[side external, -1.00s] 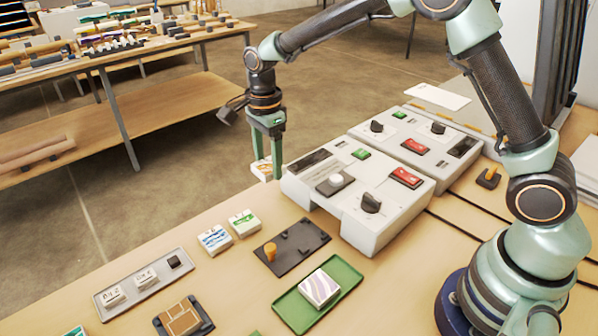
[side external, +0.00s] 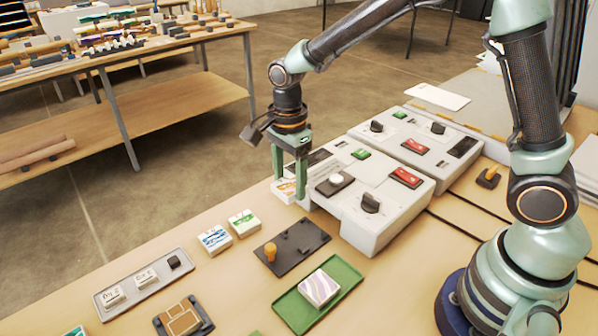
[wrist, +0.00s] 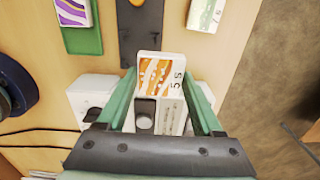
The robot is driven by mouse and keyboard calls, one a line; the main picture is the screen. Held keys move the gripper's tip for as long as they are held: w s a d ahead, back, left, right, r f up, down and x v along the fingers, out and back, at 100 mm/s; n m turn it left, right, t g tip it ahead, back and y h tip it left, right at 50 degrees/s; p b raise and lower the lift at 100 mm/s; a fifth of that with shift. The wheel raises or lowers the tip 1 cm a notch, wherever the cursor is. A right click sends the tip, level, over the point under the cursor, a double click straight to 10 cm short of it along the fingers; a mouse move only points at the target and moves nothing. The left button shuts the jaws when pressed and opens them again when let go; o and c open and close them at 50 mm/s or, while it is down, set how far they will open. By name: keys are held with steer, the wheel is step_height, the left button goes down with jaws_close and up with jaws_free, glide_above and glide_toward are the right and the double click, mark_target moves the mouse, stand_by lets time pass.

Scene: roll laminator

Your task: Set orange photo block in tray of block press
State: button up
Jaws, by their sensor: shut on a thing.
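The orange photo block (side external: 285,190) is white with orange stripes on its face, and it also shows in the wrist view (wrist: 158,74). My gripper (side external: 291,187) is shut on it, with one green finger on each side, and points down. The block is off the table at the left end of the front white machine (side external: 368,225). A dark flat plate (side external: 279,262) with an orange knob and small raised pieces lies in front of it; it also shows in the wrist view (wrist: 141,30). I cannot tell which part is the block press tray.
A green tray (side external: 345,277) holds a purple-striped block (side external: 319,288). A blue block (side external: 215,240) and a green block (side external: 244,222) lie left of the dark plate. A grey strip (side external: 145,281) with small blocks is further left. A second white machine (side external: 420,140) stands behind.

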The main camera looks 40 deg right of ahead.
glide_above(304, 236)
step_height(304, 236, down, 4)
steer(key=r, duration=0.1)
steer(key=shift+f, duration=3.25)
steer(key=shift+f, duration=0.35)
steer(key=o, duration=1.1)
steer(key=shift+r, duration=0.25)
steer(key=shift+r, duration=1.3)
